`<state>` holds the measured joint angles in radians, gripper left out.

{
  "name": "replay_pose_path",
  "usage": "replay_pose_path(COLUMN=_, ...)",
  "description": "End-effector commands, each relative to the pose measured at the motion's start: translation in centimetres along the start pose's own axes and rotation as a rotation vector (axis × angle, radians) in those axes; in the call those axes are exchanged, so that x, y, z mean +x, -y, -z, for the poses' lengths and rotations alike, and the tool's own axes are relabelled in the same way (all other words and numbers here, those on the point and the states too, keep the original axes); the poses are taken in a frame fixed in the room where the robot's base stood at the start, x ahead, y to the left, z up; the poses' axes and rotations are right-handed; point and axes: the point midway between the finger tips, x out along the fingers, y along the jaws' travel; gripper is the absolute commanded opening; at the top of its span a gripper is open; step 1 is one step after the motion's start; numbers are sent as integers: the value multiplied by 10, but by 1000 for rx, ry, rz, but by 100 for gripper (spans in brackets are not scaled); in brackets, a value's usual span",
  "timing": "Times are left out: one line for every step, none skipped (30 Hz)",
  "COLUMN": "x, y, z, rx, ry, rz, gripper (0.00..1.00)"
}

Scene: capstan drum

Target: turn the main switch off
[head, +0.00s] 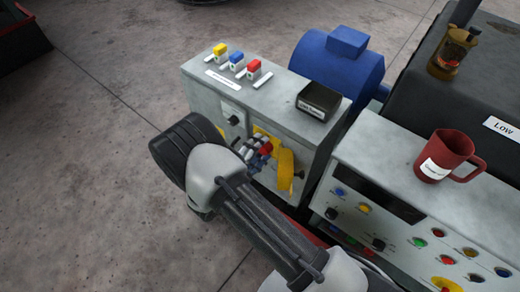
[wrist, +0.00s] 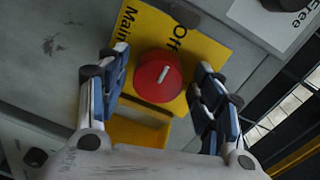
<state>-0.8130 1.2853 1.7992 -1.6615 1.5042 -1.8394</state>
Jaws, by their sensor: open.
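The main switch is a red round knob (wrist: 150,84) with a short white line on its face. The line is tilted, its upper end leaning right, towards the printed word Off. The knob sits on a yellow plate (wrist: 196,50) marked Main and Off. My gripper (wrist: 160,72) is open, with one finger on each side of the knob and visible gaps between. In the head view my gripper (head: 256,150) is at the front of the grey cabinet (head: 205,92) and hides most of the switch; part of the yellow plate (head: 263,135) shows.
A yellow box-like part (wrist: 135,130) sits just below the knob. A labelled black box (head: 319,101) and small yellow, blue and red blocks stand on the cabinet. A control panel with a red mug (head: 445,155) is at the right.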

Motion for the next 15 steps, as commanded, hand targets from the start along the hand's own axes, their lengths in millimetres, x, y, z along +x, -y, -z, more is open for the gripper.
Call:
replay_pose_path(x=0, y=0, z=0, rx=0, ry=0, rz=0, gripper=64)
replay_pose_path(x=0, y=0, z=0, rx=0, ry=0, rz=0, gripper=64)
replay_pose_path(x=0, y=0, z=0, rx=0, ry=0, rz=0, gripper=64)
replay_pose_path(x=0, y=0, z=0, rx=0, ry=0, rz=0, gripper=64)
replay_pose_path(x=0, y=0, z=0, rx=0, ry=0, rz=0, gripper=64)
replay_pose_path(x=0, y=0, z=0, rx=0, ry=0, rz=0, gripper=64)
replay_pose_path(x=0, y=0, z=0, rx=0, ry=0, rz=0, gripper=64)
replay_pose_path(x=0, y=0, z=0, rx=1, ry=0, rz=0, gripper=64)
replay_pose_path(x=-1, y=0, z=0, rx=0, ry=1, rz=0, gripper=64)
replay_pose_path(x=-2, y=0, z=0, rx=0, ry=1, rz=0, gripper=64)
replay_pose_path(x=-4, y=0, z=0, rx=0, ry=1, rz=0, gripper=64)
replay_pose_path(x=-8, y=0, z=-1, rx=0, ry=2, rz=0, gripper=64)
replay_pose_path(x=-11, y=0, z=-1, rx=0, ry=4, rz=0, gripper=64)
replay_pose_path(x=-15, y=0, z=-1, rx=0, ry=4, rz=0, gripper=64)
replay_pose_path(x=-22, y=0, z=-1, rx=0, ry=5, rz=0, gripper=64)
